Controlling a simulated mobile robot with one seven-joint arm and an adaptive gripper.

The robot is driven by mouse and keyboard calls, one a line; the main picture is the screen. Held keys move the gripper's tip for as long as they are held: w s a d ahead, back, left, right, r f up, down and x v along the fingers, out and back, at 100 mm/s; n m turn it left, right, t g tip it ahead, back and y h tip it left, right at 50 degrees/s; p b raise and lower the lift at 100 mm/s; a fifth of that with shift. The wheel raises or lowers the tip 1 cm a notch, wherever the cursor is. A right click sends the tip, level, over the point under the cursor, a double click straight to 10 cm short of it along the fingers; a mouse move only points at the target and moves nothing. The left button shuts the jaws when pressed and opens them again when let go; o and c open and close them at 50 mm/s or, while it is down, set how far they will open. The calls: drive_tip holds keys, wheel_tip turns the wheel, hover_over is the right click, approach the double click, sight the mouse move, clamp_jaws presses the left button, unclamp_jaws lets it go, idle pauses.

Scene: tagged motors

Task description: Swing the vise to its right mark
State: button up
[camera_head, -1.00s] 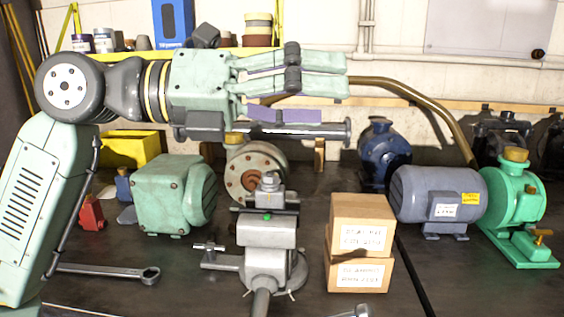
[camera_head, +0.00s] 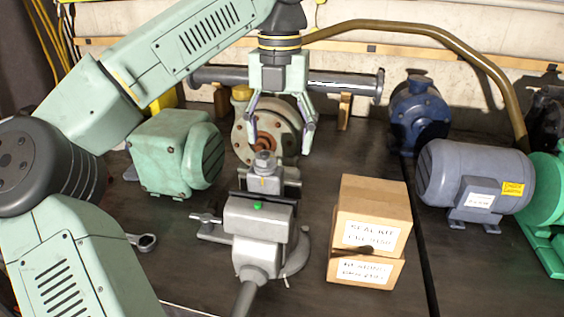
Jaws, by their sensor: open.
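The grey vise (camera_head: 262,222) stands on the dark workbench in the middle of the head view, with a green dot on its top and its handle toward the front edge. A small grey block with a knob, part of or on the vise's rear end, shows behind its jaws. My gripper (camera_head: 280,150) points down with its fingers apart, above and behind the vise. It looks empty. The round flange of a pump (camera_head: 242,138) shows between and behind the fingers. I see no right mark around the vise base.
Two stacked cardboard boxes (camera_head: 372,215) stand close right of the vise. A green motor (camera_head: 165,155) is at left, with a wrench (camera_head: 146,241) before it. A blue pump (camera_head: 418,115) and a grey motor (camera_head: 470,175) stand at right. A horizontal pipe (camera_head: 350,84) runs behind my gripper.

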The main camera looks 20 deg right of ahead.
wheel_tip(320, 180, down, 7)
drive_tip(key=shift+d+r+p, duration=0.1)
drive_tip(key=shift+r+p, duration=0.1)
drive_tip(key=shift+p, duration=0.3)
clamp_jaws()
idle(0.7)
drive_tip(key=shift+w+n, duration=0.1)
drive_tip(key=shift+n, duration=0.2)
drive_tip(key=shift+w+a+n+b, duration=0.2)
drive_tip(key=shift+a+n+b, duration=0.25)
drive_tip(key=shift+n, duration=0.25)
drive_tip(key=shift+w+a+n+b, duration=0.15)
drive_tip(key=shift+a+n+b, duration=0.25)
drive_tip(key=shift+n, duration=0.3)
drive_tip(key=shift+w+a+n+b, duration=0.1)
drive_tip(key=shift+a+n+b, duration=0.25)
drive_tip(key=shift+a+n, duration=0.6)
drive_tip(key=shift+d+n, duration=0.1)
drive_tip(key=shift+n, duration=0.35)
